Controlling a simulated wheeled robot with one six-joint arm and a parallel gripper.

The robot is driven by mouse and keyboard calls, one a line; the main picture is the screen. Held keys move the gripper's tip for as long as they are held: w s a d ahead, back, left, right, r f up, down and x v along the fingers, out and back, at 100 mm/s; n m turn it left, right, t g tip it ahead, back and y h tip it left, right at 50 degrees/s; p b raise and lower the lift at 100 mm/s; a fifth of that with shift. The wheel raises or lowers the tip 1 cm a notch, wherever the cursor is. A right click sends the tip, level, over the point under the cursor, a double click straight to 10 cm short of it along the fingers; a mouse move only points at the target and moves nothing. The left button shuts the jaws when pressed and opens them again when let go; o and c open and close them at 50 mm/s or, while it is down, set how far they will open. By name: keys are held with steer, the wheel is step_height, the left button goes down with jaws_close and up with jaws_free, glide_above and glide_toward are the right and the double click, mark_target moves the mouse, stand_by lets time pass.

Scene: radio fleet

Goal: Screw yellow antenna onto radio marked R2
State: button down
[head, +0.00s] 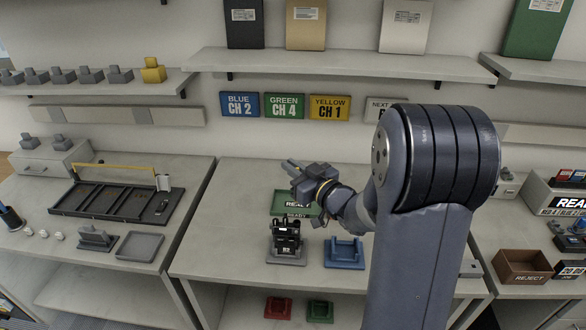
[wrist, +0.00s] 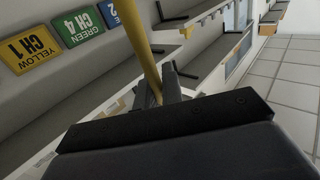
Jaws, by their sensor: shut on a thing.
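The radio marked R2 (head: 286,238) is black and stands upright in a grey cradle (head: 286,259) on the middle bench. My gripper (head: 292,166) is above and behind the radio in the head view, apart from it. In the wrist view my gripper (wrist: 165,90) is shut on the yellow antenna (wrist: 143,45), a thin rod running up out of the picture. I cannot make out the held antenna in the head view. The radio's antenna socket is too small to tell.
A green READY tray (head: 282,198) lies behind the radio, and an empty blue cradle (head: 344,254) stands to its right. A dark parts tray (head: 105,203) with a yellow bar (head: 125,166) is on the left bench. A brown REJECT box (head: 522,268) stands at right.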

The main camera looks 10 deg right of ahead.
steer(key=shift+f+b, duration=2.55)
steer(key=shift+f, duration=0.35)
steer(key=shift+f+b, duration=0.15)
steer(key=shift+b, duration=0.4)
steer(key=shift+f+b, duration=0.3)
steer(key=shift+f+b, duration=0.7)
steer(key=shift+f, duration=0.05)
steer(key=c, duration=2)
jaws_free()
steer(key=o, duration=0.5)
steer(key=shift+s+d, duration=0.1)
steer(key=b+v, duration=0.1)
steer(key=v, duration=0.9)
steer(key=shift+s, duration=0.3)
